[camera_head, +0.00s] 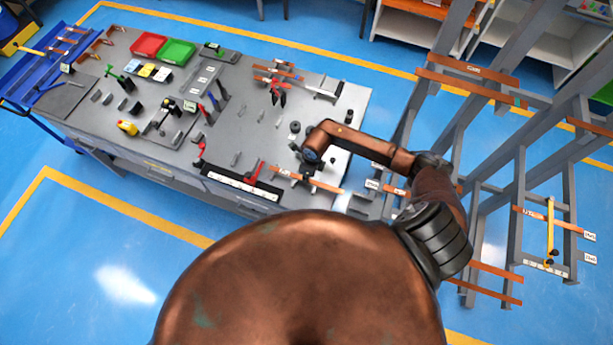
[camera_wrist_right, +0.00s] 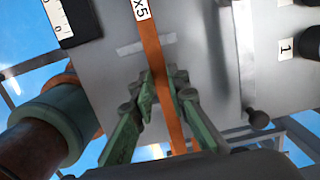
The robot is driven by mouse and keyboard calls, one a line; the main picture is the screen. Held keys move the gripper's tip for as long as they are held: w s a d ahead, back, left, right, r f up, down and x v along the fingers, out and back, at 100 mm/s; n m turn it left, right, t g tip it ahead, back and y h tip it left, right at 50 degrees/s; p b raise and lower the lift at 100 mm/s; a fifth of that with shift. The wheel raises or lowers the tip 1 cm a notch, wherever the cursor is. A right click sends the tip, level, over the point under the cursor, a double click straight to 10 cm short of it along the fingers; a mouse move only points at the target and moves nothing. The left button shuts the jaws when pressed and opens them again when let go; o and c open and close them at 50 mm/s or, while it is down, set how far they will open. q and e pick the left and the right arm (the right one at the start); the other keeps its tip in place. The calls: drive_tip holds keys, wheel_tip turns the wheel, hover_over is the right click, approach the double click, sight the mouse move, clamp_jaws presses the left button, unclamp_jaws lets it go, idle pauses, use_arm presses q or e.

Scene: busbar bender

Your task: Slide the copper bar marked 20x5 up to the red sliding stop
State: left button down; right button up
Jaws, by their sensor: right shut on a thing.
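The copper bar (camera_head: 322,184) lies near the front right edge of the grey bench. In the right wrist view the copper bar (camera_wrist_right: 152,45) carries a white label whose visible part reads "x5". My right gripper (camera_wrist_right: 160,82) is shut on the bar, one green finger on each side. In the head view my right arm hides most of that gripper. The red sliding stop (camera_head: 253,174) stands on the ruler at the front edge, left of the bar's left end, with a small gap visible. The stop is outside the wrist view. My left gripper is not in view.
The black-framed ruler (camera_head: 235,186) runs along the bench front and its end (camera_wrist_right: 68,15) shows in the wrist view. Red (camera_head: 148,45) and green (camera_head: 176,52) trays and several tools stand farther left. A grey rack (camera_head: 515,210) with copper bars stands at right.

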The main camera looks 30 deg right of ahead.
clamp_jaws()
drive_tip(key=shift+w+a, duration=0.15)
drive_tip(key=shift+w, duration=0.05)
drive_tip(key=shift+w+a+b, duration=0.25)
drive_tip(key=shift+b, duration=0.05)
drive_tip(key=shift+w+a, duration=0.15)
drive_tip(key=shift+w+a+b, duration=0.2)
drive_tip(key=shift+w+b, duration=0.1)
drive_tip(key=o, duration=0.8)
unclamp_jaws()
drive_tip(key=shift+r, duration=0.1)
